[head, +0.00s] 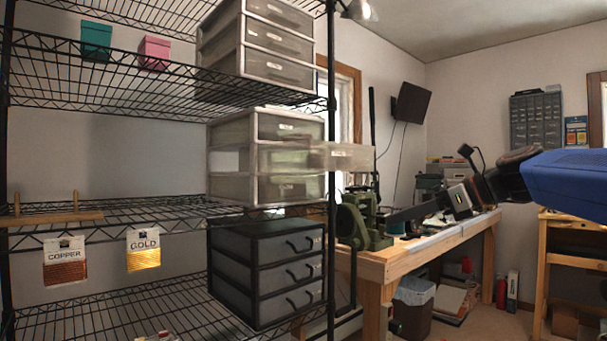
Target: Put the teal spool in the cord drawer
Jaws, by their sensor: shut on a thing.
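My gripper (400,215) reaches in from the right over the workbench, its dark fingers pointing left. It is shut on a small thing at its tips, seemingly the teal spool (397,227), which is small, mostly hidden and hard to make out. To the left, a pale three-drawer unit (232,133) stands on the middle shelf. Its middle drawer (345,157) is pulled out to the right, past the rack's post. My gripper is right of and below this open drawer, apart from it in the picture. The drawer labels are too small to read, and the drawer's inside is hidden.
The black wire rack (331,190) also holds another pale drawer unit (260,42) above and a black one (265,270) below, all shut. Teal (97,40) and pink (154,52) boxes sit on an upper shelf. A green vise (360,222) stands on the workbench (385,262).

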